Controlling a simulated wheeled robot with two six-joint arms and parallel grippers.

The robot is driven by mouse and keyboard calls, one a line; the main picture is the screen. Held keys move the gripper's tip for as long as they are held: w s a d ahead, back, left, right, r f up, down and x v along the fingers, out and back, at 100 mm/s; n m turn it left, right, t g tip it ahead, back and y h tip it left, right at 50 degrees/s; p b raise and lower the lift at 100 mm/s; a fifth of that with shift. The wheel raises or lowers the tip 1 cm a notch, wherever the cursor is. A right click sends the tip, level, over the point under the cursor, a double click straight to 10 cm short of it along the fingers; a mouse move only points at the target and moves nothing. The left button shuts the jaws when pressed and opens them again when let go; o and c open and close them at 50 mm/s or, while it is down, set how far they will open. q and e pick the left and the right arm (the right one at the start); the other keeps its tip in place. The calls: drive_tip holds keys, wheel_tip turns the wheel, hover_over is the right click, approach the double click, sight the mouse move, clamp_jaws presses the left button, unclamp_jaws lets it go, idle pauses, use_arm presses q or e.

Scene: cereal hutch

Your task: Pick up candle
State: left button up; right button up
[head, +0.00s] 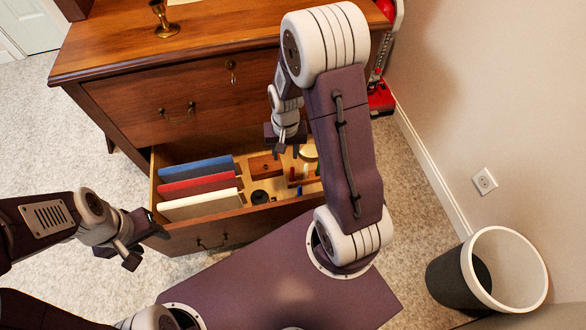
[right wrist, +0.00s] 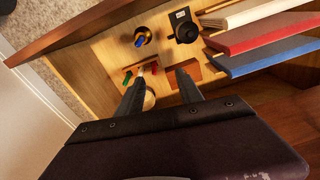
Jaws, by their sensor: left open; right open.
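An open drawer (head: 228,224) holds several small things. A pale round thing (head: 309,151) near the drawer's right back may be the candle; I cannot tell for sure. In the right wrist view, a pale round thing (right wrist: 149,99) shows partly behind one finger. Small red, white and green upright pieces (right wrist: 140,71) stand near the fingertips. My right gripper (head: 287,151) is open and empty above the drawer; its two fingers also show in the right wrist view (right wrist: 160,77). My left gripper (head: 148,248) is open and empty, outside the drawer's front left corner.
Blue (head: 196,167), red (head: 201,184) and white (head: 202,204) folders fill the drawer's left. A black object (head: 260,197) and a wooden box (head: 264,166) sit beside them. A brass candlestick (head: 164,21) stands on the dresser (head: 230,40). A bin (head: 458,280) stands right.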

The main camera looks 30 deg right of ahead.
drive_tip(key=w+d+f+m+p, duration=0.2)
drive_tip(key=w+d+f+m, duration=0.3)
drive_tip(key=f, duration=0.4)
drive_tip(key=m, duration=0.2)
hover_over(306, 166)
drive_tip(key=shift+g, duration=0.4)
wheel_tip(306, 166, down, 9)
drive_tip(key=shift+s+r+p, duration=0.1)
drive_tip(key=shift+r+p, duration=0.05)
drive_tip(key=shift+p, duration=0.15)
wheel_tip(306, 166, down, 4)
drive_tip(key=b, duration=0.2)
drive_tip(key=shift+b, duration=0.35)
drive_tip(key=f+b, duration=0.2)
drive_tip(key=f, duration=0.1)
drive_tip(key=f+b, duration=0.1)
drive_tip(key=f, duration=0.1)
drive_tip(key=shift+w+d+f+b, duration=0.2)
drive_tip(key=shift+w+b, duration=0.15)
drive_tip(key=shift+r, duration=0.15)
drive_tip(key=shift+c, duration=0.5)
clamp_jaws()
